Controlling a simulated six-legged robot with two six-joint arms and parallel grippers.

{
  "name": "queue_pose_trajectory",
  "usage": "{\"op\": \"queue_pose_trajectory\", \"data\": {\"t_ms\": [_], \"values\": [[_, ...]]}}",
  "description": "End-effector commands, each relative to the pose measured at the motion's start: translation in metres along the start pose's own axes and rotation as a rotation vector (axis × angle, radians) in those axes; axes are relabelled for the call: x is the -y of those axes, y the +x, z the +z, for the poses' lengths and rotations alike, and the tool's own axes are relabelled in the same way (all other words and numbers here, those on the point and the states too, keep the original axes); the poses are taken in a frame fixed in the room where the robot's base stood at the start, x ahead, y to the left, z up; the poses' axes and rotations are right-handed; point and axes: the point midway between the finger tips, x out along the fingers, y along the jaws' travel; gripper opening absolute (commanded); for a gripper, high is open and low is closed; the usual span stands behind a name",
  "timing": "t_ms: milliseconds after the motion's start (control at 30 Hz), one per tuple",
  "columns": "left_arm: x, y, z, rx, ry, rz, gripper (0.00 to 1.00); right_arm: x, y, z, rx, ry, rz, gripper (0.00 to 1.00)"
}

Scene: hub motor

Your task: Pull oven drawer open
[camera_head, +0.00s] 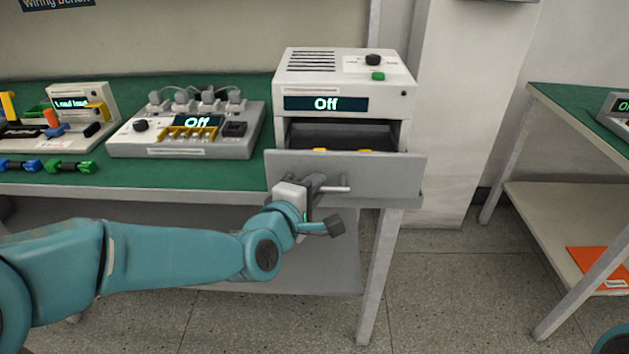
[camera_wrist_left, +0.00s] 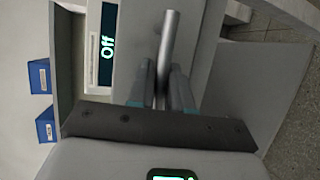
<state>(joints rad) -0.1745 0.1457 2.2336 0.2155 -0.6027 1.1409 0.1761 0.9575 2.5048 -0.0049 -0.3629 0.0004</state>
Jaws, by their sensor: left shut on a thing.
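The oven (camera_head: 345,75) is a light grey box with an "Off" display, at the right end of the green-topped bench. Its drawer (camera_head: 395,172) stands partly open, with the grey front out from the body. A dark interior and small yellow pieces (camera_head: 320,150) show behind the front. My left gripper (camera_head: 318,186) is shut on the drawer's bar handle (camera_head: 337,189), in front of the drawer. In the left wrist view the fingers (camera_wrist_left: 161,92) close around the metal handle (camera_wrist_left: 169,38). My right gripper is not in view.
A grey unit (camera_head: 185,130) with an "Off" display and plugs stands left of the oven. Coloured connectors (camera_head: 45,166) lie farther left. Another bench (camera_head: 575,110) with an orange sheet (camera_head: 598,268) on its shelf stands at right. The floor between the benches is clear.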

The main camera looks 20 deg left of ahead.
Motion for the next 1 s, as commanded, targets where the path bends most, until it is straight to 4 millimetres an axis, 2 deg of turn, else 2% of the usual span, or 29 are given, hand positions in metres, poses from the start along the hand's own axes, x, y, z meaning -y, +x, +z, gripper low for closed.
{"op": "queue_pose_trajectory", "data": {"t_ms": [233,633,667,700,1000], "values": [[0.003,-0.016,0.006,-0.001,0.000,0.002,0.00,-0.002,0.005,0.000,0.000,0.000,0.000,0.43],[0.003,-0.020,0.008,-0.002,0.001,0.003,0.00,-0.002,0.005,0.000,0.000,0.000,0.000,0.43],[0.003,-0.020,0.008,-0.002,0.001,0.003,0.26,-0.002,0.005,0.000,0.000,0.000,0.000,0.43],[0.003,-0.020,0.008,-0.002,0.001,0.003,0.39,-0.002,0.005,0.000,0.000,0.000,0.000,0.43],[0.003,-0.022,0.008,-0.001,0.001,0.004,0.40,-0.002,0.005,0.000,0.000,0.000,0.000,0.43]]}}
